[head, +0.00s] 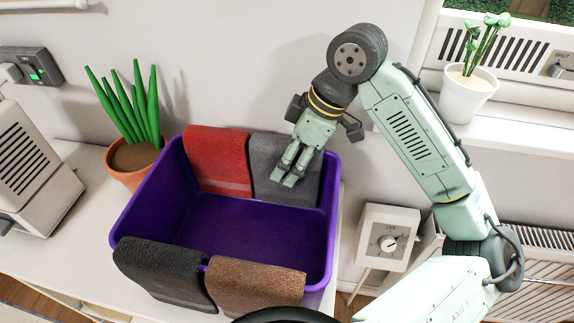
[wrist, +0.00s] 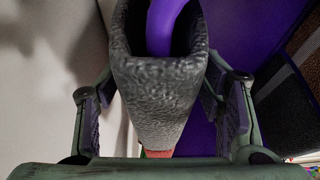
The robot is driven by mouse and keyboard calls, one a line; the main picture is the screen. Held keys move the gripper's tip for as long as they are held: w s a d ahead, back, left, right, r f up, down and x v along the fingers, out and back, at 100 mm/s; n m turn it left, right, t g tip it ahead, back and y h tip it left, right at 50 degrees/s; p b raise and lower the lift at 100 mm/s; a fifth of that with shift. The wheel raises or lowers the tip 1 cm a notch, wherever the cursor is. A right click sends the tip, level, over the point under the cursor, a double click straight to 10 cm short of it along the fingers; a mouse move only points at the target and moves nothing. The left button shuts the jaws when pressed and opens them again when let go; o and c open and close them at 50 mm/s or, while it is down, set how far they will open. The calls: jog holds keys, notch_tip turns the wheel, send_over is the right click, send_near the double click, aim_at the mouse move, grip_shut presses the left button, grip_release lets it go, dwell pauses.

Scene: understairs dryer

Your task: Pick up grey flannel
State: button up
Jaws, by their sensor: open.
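The grey flannel (head: 263,158) hangs folded over the far rim of a purple bin (head: 245,225), on the right. In the wrist view the flannel (wrist: 158,85) stands between my two fingers, with a gap showing at each side. Its fold wraps the purple rim (wrist: 173,28). My gripper (head: 285,178) points down at the flannel and covers part of it in the head view. My gripper (wrist: 160,115) is open, one finger on each side of the cloth.
A red flannel (head: 217,158) hangs beside the grey one. A black flannel (head: 160,272) and a brown flannel (head: 255,287) hang on the near rim. A potted plant (head: 133,158) stands left of the bin. A dial box (head: 387,240) is at right.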

jog(key=shift+x, duration=0.75)
jog(key=shift+c, duration=0.3)
jog(key=c, duration=1.2)
